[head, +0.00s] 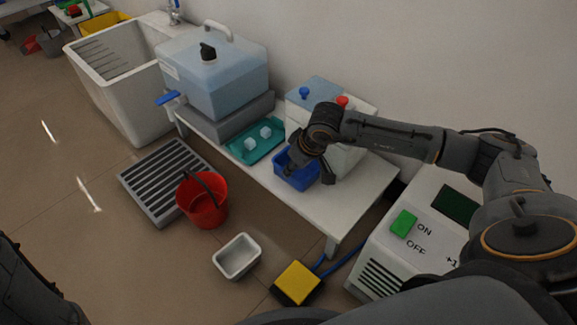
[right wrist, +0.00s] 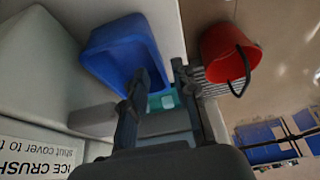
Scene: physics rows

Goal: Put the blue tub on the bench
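The blue tub (head: 291,179) sits on the white bench (head: 352,196), near its front edge and in front of the white ice machine. My right gripper (head: 308,172) is at the tub, with one finger over the inside and the other by its right side. In the right wrist view, the tub (right wrist: 110,52) lies beyond the spread fingers (right wrist: 160,74), and one finger overlaps its rim. The fingers look open, with a clear gap; contact with the tub cannot be told. My left gripper is out of view.
A teal tray (head: 240,150) with white blocks and a water container (head: 215,80) stand left of the tub. On the floor are a red bucket (head: 203,205), a grey basin (head: 237,258) and a yellow pedal (head: 298,282). A control box (head: 412,250) stands right.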

